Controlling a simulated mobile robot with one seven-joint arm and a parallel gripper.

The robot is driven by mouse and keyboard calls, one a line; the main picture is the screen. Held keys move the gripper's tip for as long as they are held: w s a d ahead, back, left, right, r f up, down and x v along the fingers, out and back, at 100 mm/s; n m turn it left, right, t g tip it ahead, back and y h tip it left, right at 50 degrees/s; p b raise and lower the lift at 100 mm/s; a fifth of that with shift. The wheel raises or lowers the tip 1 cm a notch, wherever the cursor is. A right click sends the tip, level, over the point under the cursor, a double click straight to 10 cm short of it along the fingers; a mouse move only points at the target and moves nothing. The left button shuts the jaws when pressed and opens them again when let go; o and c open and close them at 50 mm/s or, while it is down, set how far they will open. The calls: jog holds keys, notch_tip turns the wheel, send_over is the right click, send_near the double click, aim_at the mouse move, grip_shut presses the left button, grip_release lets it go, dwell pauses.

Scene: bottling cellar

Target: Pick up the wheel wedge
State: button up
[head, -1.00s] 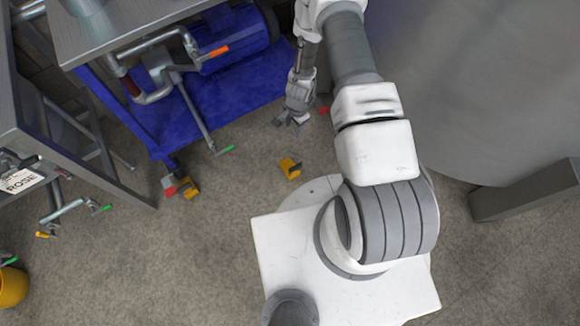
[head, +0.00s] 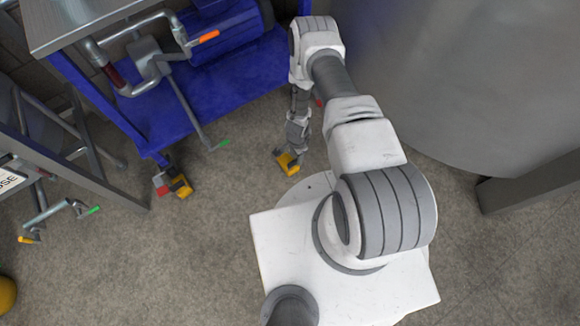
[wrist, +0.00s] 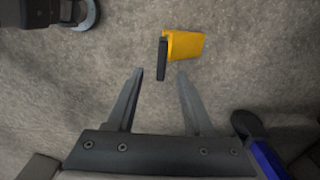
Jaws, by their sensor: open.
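A yellow wheel wedge (head: 286,163) with a dark face lies loose on the floor just in front of my base. In the wrist view, the wedge (wrist: 185,45) shows just beyond the fingertips; its dark face is in line with the gap and its yellow body reaches to the right. My gripper (wrist: 160,85) is open, with nothing between its fingers. In the head view, my gripper (head: 290,152) points down over the wedge and partly hides it. I cannot tell the exact height between them.
Another yellow piece (head: 181,186) sits by a wheel of the blue cart (head: 240,85). A large grey tank (head: 450,80) stands at right. A metal frame stands at left.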

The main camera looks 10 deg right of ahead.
jog(key=shift+a+f+b, duration=0.2)
jog(key=shift+f+b, duration=1.4)
jog(key=shift+f, duration=1.5)
grip_shut()
jog(key=shift+r, duration=0.1)
